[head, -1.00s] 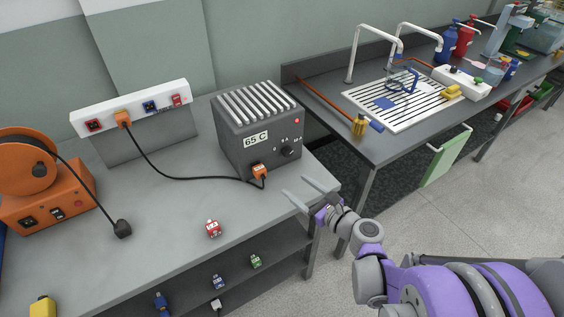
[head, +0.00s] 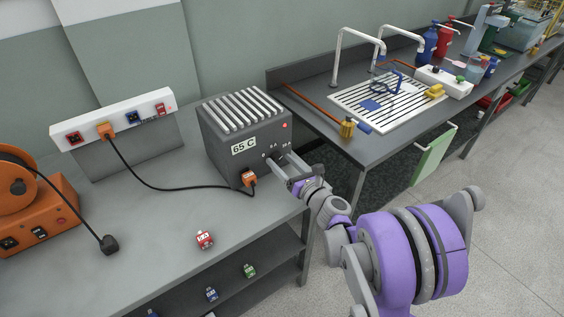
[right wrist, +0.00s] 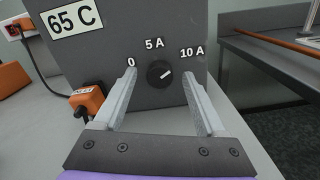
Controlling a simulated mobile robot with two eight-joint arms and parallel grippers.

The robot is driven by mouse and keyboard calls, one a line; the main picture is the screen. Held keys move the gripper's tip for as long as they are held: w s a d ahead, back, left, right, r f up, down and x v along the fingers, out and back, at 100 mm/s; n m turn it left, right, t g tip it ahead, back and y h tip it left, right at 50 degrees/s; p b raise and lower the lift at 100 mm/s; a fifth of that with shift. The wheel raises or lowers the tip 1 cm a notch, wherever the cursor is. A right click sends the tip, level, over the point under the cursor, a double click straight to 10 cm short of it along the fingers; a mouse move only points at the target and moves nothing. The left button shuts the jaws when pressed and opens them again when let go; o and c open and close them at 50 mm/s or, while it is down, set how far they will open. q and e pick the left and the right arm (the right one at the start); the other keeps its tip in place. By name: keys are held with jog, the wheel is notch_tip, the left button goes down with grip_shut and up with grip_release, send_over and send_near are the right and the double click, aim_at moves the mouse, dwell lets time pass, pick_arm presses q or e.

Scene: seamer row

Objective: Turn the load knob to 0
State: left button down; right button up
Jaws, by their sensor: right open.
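The load knob (right wrist: 159,73) is a round black knob on the front of the dark grey box marked 65 C (head: 222,134). In the right wrist view, labels 0, 5 A and 10 A arc above it, and its white mark points up and right, towards 10 A. My right gripper (right wrist: 159,78) is open, with one finger on each side of the knob in that view. I cannot tell whether the fingers touch it. In the head view my right gripper (head: 275,160) reaches the box front and mostly hides the knob. My left gripper is not in view.
An orange plug (head: 249,178) with a black cable sits low on the box front, left of the gripper. A red block (head: 204,239) lies on the grey bench. A sink bench (head: 330,135) stands to the right, across a gap.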

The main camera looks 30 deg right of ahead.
jog(key=shift+w, duration=0.2)
grip_shut()
dwell(0.3)
